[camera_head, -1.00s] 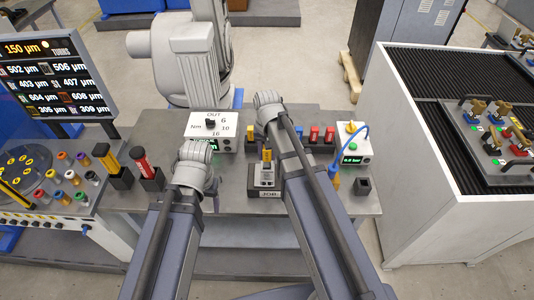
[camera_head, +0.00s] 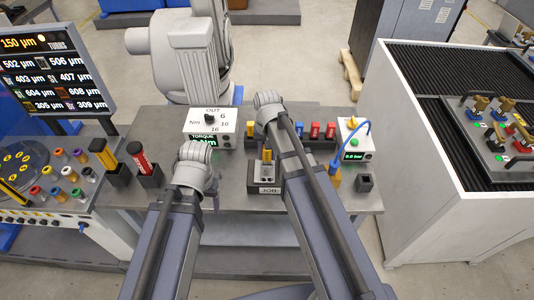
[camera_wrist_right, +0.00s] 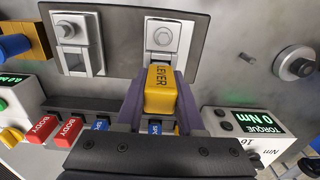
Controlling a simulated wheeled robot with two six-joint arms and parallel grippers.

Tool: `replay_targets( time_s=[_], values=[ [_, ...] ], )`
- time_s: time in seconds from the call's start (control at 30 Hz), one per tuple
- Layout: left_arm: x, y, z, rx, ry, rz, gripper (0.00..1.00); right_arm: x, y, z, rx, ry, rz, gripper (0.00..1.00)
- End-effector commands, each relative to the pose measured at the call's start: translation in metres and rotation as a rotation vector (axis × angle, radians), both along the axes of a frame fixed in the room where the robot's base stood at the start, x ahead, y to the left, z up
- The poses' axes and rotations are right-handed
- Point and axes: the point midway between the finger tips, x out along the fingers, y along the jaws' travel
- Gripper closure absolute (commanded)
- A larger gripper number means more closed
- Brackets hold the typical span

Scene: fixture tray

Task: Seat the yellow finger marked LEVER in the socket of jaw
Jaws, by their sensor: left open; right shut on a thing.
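My right gripper (camera_wrist_right: 160,100) is shut on the yellow finger marked LEVER (camera_wrist_right: 160,88). In the right wrist view the finger's far end lies against the metal jaw (camera_wrist_right: 165,38) in the picture; I cannot tell whether it is in the socket. In the head view the yellow finger (camera_head: 267,155) shows over the JOB block (camera_head: 263,190), and my right arm hides most of the right gripper. A second metal jaw (camera_wrist_right: 80,40) stands beside the first on the same dark plate. My left gripper (camera_head: 214,198) is open and mostly hidden by its own arm.
A torque box (camera_head: 211,126) stands behind the JOB block. A rack holds red BODY blocks (camera_wrist_right: 70,130) and blue blocks. A pressure box (camera_head: 355,140) with a blue cable and a small dark holder (camera_head: 365,182) stand to the right. The bench front is clear.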

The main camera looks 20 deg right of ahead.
Motion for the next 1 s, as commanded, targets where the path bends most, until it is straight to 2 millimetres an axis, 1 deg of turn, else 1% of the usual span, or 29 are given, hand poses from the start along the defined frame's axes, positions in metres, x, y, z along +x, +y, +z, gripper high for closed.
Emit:
replay_targets(
  time_s=[0.43, 0.47, 0.5, 0.77, 1.0],
  values=[
    [0.0000, 0.0000, -0.0119, 0.000, 0.000, 0.000, 0.28, 0.0000, 0.0000, -0.0119, 0.000, 0.000, 0.000, 1.00],
    [0.0000, 0.0000, -0.0115, 0.000, 0.000, 0.000, 0.28, 0.0000, 0.0000, -0.0115, 0.000, 0.000, 0.000, 0.62],
    [0.0000, 0.0000, -0.0106, 0.000, 0.000, 0.000, 0.28, 0.0000, 0.0000, -0.0106, 0.000, 0.000, 0.000, 0.57],
    [0.0000, 0.0000, -0.0106, 0.000, 0.000, 0.000, 0.28, 0.0000, 0.0000, -0.0105, 0.000, 0.000, 0.000, 0.28],
    [0.0000, 0.0001, -0.0105, 0.000, 0.000, -0.001, 0.28, 0.0000, 0.0000, -0.0104, 0.000, 0.000, 0.000, 0.28]
  ],
)
